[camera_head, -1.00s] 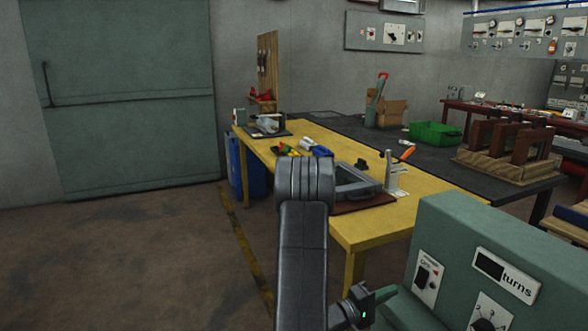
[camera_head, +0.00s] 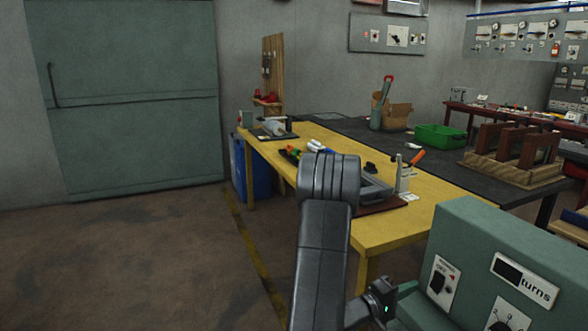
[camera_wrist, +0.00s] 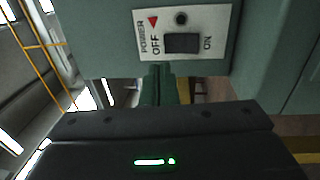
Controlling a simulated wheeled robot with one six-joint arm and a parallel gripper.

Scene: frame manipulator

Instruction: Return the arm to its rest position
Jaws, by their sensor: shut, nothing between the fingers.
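My gripper (camera_head: 407,288) is at the lower middle of the head view, beside the left side of a green machine box (camera_head: 470,235). It is shut and empty. In the wrist view its green fingers (camera_wrist: 158,72) point at the box face, just below a white label with a black power switch (camera_wrist: 182,43) marked OFF and ON. I cannot tell whether the fingertips touch the box. My arm is bent, with its elbow high in front of the yellow table.
A yellow table (camera_head: 385,235) with tools stands behind my arm. A dark table with a green bin (camera_head: 440,137) and a wooden rack (camera_head: 512,165) is behind it. Brown floor (camera_head: 130,260) is open on the left, before a large green door (camera_head: 130,90).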

